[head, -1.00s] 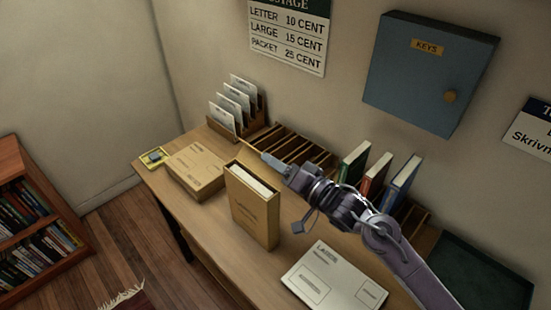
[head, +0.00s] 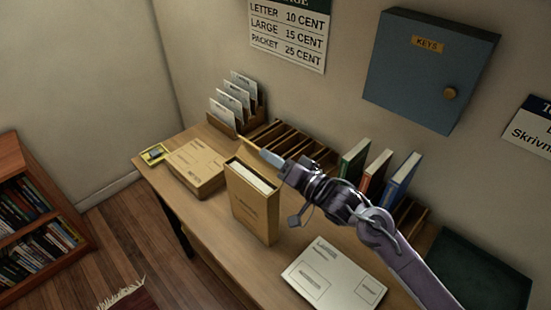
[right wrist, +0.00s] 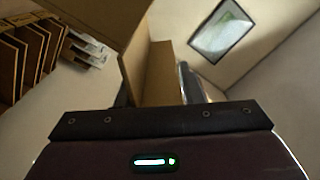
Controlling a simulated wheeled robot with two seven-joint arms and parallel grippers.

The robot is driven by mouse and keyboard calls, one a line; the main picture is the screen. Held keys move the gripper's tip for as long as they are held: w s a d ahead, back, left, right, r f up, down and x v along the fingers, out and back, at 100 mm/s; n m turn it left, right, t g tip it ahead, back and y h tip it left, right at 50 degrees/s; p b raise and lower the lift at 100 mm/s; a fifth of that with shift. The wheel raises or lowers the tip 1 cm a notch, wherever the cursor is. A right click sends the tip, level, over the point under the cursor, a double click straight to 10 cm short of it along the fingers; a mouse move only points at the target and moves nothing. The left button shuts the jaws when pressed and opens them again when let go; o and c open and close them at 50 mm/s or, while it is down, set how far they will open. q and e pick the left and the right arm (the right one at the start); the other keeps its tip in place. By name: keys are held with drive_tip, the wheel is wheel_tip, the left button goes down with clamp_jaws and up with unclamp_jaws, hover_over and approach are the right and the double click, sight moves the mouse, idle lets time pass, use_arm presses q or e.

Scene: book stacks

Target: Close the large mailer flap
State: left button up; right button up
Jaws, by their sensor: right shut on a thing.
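The large mailer (head: 251,212) is a tan cardboard box standing upright on the desk, its top open and pale contents showing inside. A thin strip of its tan flap (head: 247,141) shows edge-on beyond my right fingertips, raised above the mailer. My right gripper (head: 268,156) is above the mailer's right rear top edge and is shut on the flap. In the right wrist view, the brown flap (right wrist: 157,75) stands between the two dark fingers, and a wider cardboard panel (right wrist: 95,18) spreads at upper left. The flap's hinge is hidden. My left gripper is not in view.
A flat tan packet (head: 197,166) lies left of the mailer, and a white envelope (head: 335,276) lies to the right. Behind stand a letter rack (head: 243,125), a slotted wooden sorter (head: 290,139) and upright books (head: 376,170). A blue key cabinet (head: 425,75) hangs on the wall.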

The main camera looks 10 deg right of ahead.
drive_tip(key=n, duration=0.1)
drive_tip(key=a+n, duration=0.1)
drive_tip(key=shift+s+r+n, duration=0.3)
drive_tip(key=shift+s+a+n, duration=0.25)
drive_tip(key=shift+a+n, duration=0.1)
drive_tip(key=shift+n, duration=0.65)
drive_tip(key=shift+s+a+n, duration=0.25)
drive_tip(key=shift+a+n, duration=0.05)
drive_tip(key=shift+n, duration=0.7)
drive_tip(key=o, duration=0.9)
